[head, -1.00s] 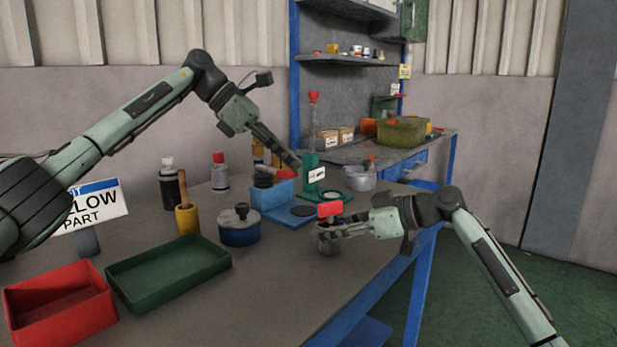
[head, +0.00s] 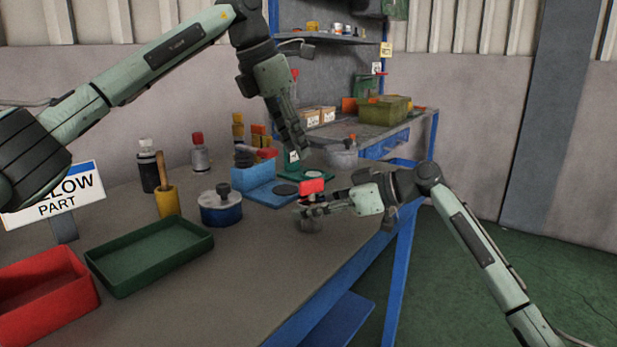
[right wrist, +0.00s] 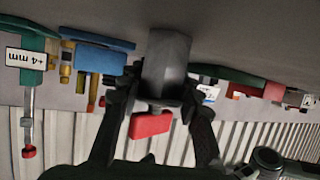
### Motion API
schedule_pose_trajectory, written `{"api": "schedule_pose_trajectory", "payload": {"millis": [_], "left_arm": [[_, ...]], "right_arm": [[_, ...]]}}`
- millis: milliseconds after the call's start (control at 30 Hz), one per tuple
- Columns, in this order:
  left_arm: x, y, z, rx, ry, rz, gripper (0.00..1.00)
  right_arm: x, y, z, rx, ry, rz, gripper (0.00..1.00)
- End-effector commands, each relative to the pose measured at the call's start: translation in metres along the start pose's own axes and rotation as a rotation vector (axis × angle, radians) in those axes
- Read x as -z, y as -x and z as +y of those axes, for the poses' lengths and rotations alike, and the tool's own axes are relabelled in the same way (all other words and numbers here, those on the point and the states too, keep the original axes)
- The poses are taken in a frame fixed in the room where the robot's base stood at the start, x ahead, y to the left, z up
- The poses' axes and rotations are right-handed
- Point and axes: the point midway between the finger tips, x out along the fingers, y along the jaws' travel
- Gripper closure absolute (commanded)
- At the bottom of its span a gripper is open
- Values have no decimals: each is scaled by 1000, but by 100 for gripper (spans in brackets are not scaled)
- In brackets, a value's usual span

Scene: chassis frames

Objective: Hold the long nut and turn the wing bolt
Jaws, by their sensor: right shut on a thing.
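The long nut (head: 310,224) is a grey, upright piece near the table's right edge; in the right wrist view its faceted grey side (right wrist: 167,62) shows large between the fingers. The wing bolt's red wing (head: 311,187) sits above it and also shows in the right wrist view (right wrist: 151,125). My right gripper (head: 312,209) is shut on the long nut from the right, below the red wing. I cannot tell if the nut touches the table. My left gripper (head: 301,153) is apart, higher and behind the wing, pointing down; its finger gap is not clear.
A blue holder (head: 253,178) with a flat plate stands just behind the nut. A green stand (head: 292,165) is behind my left gripper. A blue round pot (head: 220,209), a green tray (head: 150,257) and a red bin (head: 45,295) lie to the left. The front tabletop is clear.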

Motion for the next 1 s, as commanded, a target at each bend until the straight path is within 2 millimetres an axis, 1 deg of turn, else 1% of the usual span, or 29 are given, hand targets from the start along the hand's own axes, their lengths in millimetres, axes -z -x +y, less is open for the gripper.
{"api": "schedule_pose_trajectory", "payload": {"millis": [33,200,300,400,567,833,867,1000], "left_arm": [[1,-13,-1,3,-1,3,68],[0,-47,-1,4,-2,2,68],[0,-63,-1,3,-1,2,68],[0,-74,-1,3,-1,-1,68],[0,-84,0,2,-2,0,68],[0,-85,0,1,-2,-1,68],[0,-85,0,1,-2,-1,71],[0,-85,0,1,-2,-1,88]], "right_arm": [[0,0,0,0,0,0,100],[0,0,0,0,0,0,100],[0,0,0,0,0,0,100],[0,0,0,0,0,0,100],[0,0,0,0,0,0,100],[0,0,0,0,0,0,100],[0,0,0,0,0,0,100],[0,0,0,0,0,0,100]]}}
